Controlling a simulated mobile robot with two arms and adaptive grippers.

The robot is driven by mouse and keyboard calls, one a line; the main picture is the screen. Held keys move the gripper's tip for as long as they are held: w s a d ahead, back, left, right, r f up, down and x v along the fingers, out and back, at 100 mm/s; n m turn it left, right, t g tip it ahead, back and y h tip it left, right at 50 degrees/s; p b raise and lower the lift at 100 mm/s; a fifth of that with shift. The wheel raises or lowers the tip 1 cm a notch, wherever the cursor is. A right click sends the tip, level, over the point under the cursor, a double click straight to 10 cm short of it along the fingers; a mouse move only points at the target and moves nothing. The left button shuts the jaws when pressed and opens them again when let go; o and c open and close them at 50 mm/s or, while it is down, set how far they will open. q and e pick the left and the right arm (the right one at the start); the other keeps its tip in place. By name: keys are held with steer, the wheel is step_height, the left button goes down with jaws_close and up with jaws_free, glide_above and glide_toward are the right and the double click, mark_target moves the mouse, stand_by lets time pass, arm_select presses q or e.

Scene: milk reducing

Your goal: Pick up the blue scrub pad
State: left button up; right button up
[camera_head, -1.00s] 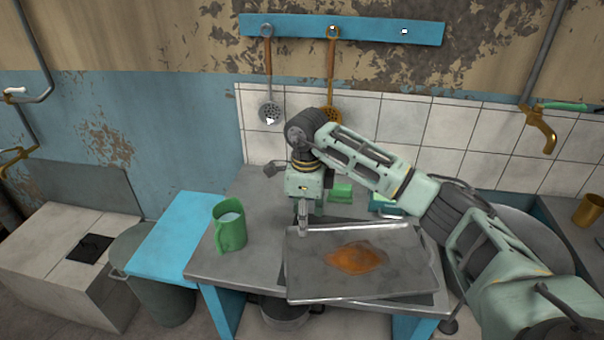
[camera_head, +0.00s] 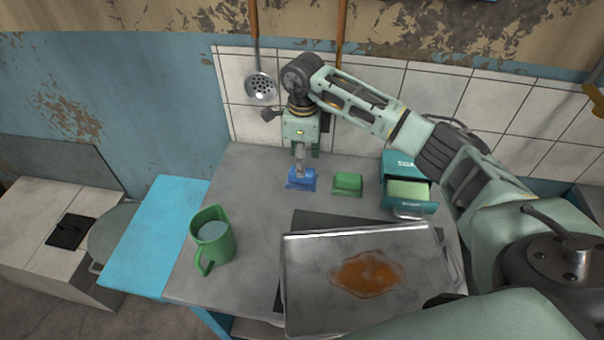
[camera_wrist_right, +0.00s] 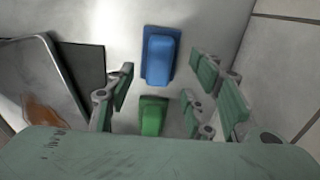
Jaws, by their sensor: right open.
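The blue scrub pad (camera_head: 301,181) lies on the grey worktop near the tiled wall, left of a green pad (camera_head: 347,184). My right gripper (camera_head: 300,166) is just above the blue pad in the head view, its fingers pointing down and partly covering it. In the right wrist view the blue pad (camera_wrist_right: 158,57) lies beyond the green pad (camera_wrist_right: 152,117). There my right gripper (camera_wrist_right: 160,88) is open and empty, its fingers spread to either side. I cannot tell the exact height above the pad. My left gripper is out of view.
A teal box (camera_head: 404,166) with an open tray stands right of the green pad. A metal baking tray (camera_head: 310,300) with an orange stain lies in front. A green mug (camera_head: 212,240) of white liquid stands at left. A skimmer (camera_head: 261,88) hangs on the wall.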

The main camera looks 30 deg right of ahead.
step_height(320, 180, down, 4)
steer(key=shift+a+f+p, duration=0.1)
steer(key=shift+f+p, duration=0.05)
steer(key=shift+p, duration=0.45)
steer(key=shift+f, duration=0.1)
steer(key=c, duration=0.6)
jaws_close()
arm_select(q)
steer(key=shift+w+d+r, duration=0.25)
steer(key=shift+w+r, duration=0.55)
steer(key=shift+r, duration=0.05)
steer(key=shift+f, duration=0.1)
